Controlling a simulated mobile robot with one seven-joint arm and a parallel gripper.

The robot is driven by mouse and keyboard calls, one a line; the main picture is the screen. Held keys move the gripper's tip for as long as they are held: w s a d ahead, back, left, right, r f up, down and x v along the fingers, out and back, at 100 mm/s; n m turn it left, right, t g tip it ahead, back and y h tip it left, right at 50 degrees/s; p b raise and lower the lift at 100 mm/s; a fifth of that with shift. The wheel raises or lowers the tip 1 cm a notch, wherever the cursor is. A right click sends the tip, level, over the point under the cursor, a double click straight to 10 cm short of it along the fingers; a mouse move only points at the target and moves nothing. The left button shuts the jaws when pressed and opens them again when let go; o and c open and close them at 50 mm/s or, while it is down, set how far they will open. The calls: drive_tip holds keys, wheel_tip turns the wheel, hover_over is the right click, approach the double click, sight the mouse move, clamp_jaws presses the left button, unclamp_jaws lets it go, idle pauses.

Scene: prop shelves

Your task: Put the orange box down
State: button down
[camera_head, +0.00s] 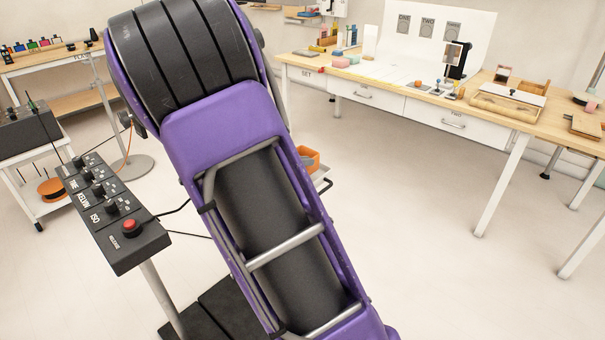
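An orange box (311,158) shows in the head view just right of the large purple arm body in the foreground. Only its right part is visible; the rest is hidden behind the purple body. A small light grey surface with a dark bar lies right below it, and I cannot tell whether the box rests on it. My gripper cannot be made out, so whether it touches the box is not shown.
A long wooden workbench (400,92) with drawers and props stands at the back right. A black control box (112,212) with knobs and a red button stands on a post at left. A shelf table (62,60) is at far left. The floor at right is clear.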

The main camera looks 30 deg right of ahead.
sight(315, 171)
drive_tip(key=shift+f, duration=1.6)
drive_tip(key=shift+b, duration=0.3)
drive_tip(key=shift+f, duration=0.2)
drive_tip(key=c, duration=1.1)
unclamp_jaws()
drive_tip(key=shift+o, duration=0.2)
drive_tip(key=shift+r, duration=0.2)
drive_tip(key=shift+a+r, duration=0.15)
drive_tip(key=shift+a, duration=0.05)
drive_tip(key=p+v, duration=0.1)
drive_tip(key=v, duration=1)
drive_tip(key=shift+a+p, duration=0.25)
drive_tip(key=shift+p, duration=0.1)
